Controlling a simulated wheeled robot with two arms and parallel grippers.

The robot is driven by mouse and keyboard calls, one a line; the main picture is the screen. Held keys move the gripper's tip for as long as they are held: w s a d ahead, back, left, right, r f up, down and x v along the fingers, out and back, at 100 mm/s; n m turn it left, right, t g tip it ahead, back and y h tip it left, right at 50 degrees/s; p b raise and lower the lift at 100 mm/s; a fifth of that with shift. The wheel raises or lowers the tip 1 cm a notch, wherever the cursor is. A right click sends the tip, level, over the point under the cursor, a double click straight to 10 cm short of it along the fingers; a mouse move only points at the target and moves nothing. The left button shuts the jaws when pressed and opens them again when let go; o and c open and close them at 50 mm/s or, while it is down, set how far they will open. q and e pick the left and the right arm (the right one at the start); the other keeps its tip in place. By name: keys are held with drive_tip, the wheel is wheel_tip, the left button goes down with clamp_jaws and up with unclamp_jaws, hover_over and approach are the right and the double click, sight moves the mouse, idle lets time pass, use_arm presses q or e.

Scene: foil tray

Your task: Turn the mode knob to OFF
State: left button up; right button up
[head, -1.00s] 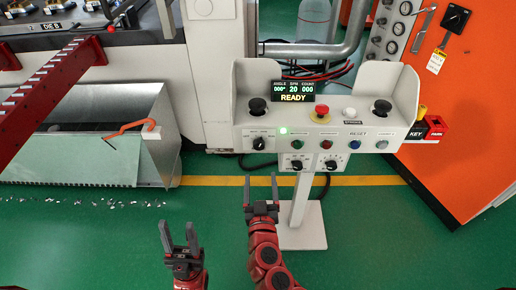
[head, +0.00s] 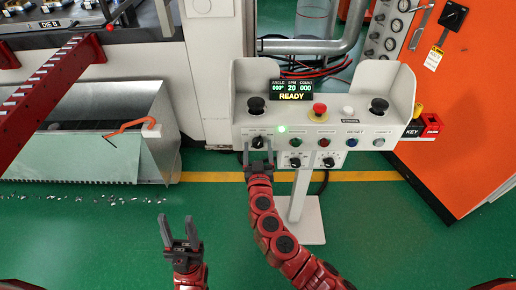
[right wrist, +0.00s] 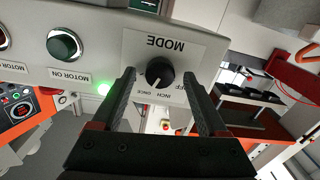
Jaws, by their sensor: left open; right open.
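The mode knob (head: 258,142) is a black round knob on the left of the white control panel's front face. In the right wrist view the knob (right wrist: 159,72) sits under an upside-down MODE label, with INCH, ONCE and part of OFF printed around it. My right gripper (head: 259,150) is open just in front of the knob. In the right wrist view its fingertips (right wrist: 160,78) stand apart on either side of the knob, with gaps between. My left gripper (head: 180,228) is open and empty, low over the green floor.
The control panel (head: 367,131) has a display reading READY, a red mushroom button (head: 319,110), several push buttons and two lower knobs. The green MOTOR ON button (right wrist: 64,45) is beside the mode knob. An orange cabinet (head: 470,110) stands to the right, a metal bin (head: 159,135) to the left.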

clamp_jaws()
idle(0.3)
drive_tip(key=shift+f+n+b, duration=0.15)
drive_tip(key=shift+n+b, duration=0.75)
drive_tip(key=shift+n, duration=0.2)
drive_tip(key=n+b, duration=0.1)
drive_tip(key=n, duration=0.6)
drive_tip(key=shift+a+n, duration=0.1)
drive_tip(key=shift+n, duration=0.3)
drive_tip(key=n, duration=0.5)
drive_tip(key=shift+h, duration=0.3)
drive_tip(key=shift+n+p, duration=0.3)
drive_tip(key=shift+n, duration=0.1)
